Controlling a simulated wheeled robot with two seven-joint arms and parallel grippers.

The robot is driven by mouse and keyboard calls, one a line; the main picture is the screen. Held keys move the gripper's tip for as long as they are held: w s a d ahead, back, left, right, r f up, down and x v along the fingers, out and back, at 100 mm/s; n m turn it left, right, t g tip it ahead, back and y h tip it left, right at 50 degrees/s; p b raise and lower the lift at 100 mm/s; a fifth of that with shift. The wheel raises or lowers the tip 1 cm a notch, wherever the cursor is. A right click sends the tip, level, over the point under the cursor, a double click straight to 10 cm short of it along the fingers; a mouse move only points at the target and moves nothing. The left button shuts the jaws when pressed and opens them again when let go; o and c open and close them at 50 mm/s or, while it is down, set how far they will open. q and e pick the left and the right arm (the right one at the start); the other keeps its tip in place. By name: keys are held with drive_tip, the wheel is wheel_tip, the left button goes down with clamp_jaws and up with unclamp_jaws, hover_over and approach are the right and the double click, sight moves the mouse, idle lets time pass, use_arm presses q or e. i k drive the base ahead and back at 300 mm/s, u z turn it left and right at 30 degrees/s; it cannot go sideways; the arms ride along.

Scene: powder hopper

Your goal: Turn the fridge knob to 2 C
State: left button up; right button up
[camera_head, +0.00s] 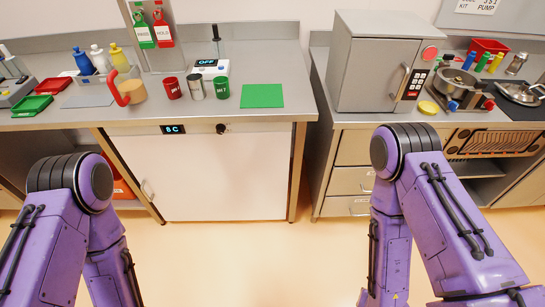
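The fridge (200,175) is a white-fronted unit under the middle counter. Its small dark display (173,129) reads 8 C. The fridge knob (221,128) is a small dark round knob to the right of the display, on the strip above the door. My two purple arms show in the foreground, the left one at lower left and the right one at lower right. Both arms bend downward, and neither is near the knob. Both grippers are out of the picture, below its lower edge.
The counter edge (250,115) overhangs the fridge panel. Cups, a green mat (262,96) and a scale reading OFF (207,66) stand above. A microwave (380,62) and pots are on the right counter. The floor (255,260) before the fridge is clear.

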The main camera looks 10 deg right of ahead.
sight(220, 128)
drive_tip(key=u, duration=0.8)
drive_tip(key=i, duration=0.95)
drive_tip(key=z, duration=0.55)
drive_tip(key=i, duration=0.55)
drive_tip(key=z, duration=0.45)
